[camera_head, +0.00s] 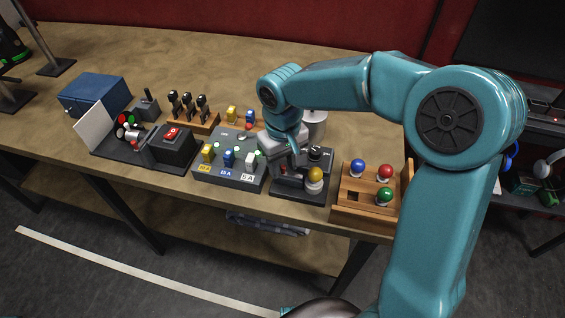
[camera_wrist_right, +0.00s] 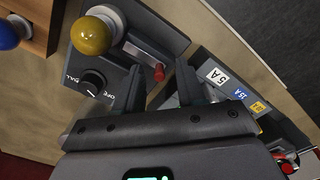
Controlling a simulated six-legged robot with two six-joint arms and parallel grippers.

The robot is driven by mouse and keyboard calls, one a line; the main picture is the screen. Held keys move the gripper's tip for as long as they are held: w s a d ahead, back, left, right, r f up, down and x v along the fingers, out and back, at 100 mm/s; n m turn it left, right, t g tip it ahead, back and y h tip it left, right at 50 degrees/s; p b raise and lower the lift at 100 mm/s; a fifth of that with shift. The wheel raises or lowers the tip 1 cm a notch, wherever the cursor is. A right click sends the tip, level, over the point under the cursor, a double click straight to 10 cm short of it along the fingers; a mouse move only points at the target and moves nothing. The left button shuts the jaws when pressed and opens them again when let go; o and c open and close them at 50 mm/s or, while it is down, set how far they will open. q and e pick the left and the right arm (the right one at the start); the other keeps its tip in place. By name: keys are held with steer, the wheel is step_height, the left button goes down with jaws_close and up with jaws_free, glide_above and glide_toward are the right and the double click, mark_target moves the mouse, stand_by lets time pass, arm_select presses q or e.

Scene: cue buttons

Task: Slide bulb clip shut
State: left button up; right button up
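The yellow bulb (camera_head: 315,175) sits in its socket on a dark grey fixture (camera_head: 301,195) near the table's front edge. In the right wrist view the yellow bulb (camera_wrist_right: 92,35) stands beside a black dial (camera_wrist_right: 92,82). A small red knob (camera_wrist_right: 158,72), apparently the clip's handle, is at the end of a slot beside the bulb. My right gripper (camera_head: 291,157) is over the fixture's left side. In the wrist view my right gripper (camera_wrist_right: 161,75) is open, its fingers on either side of the red knob; contact cannot be told. My left gripper is not in view.
A fuse panel (camera_head: 224,174) with yellow, blue and white fuses is close on the fixture's left. A wooden rack (camera_head: 365,207) with blue, red and green bulbs is close on its right. A silver cylinder (camera_head: 315,126) stands behind. A blue box (camera_head: 93,93) is farther left.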

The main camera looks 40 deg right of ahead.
steer(key=shift+s+d, duration=0.1)
jaws_close()
steer(key=shift+s+d+f, duration=0.1)
steer(key=shift+s+d, duration=0.5)
steer(key=shift+s, duration=0.05)
steer(key=shift+c, duration=0.4)
jaws_free()
steer(key=shift+o, duration=0.4)
steer(key=shift+d, duration=0.1)
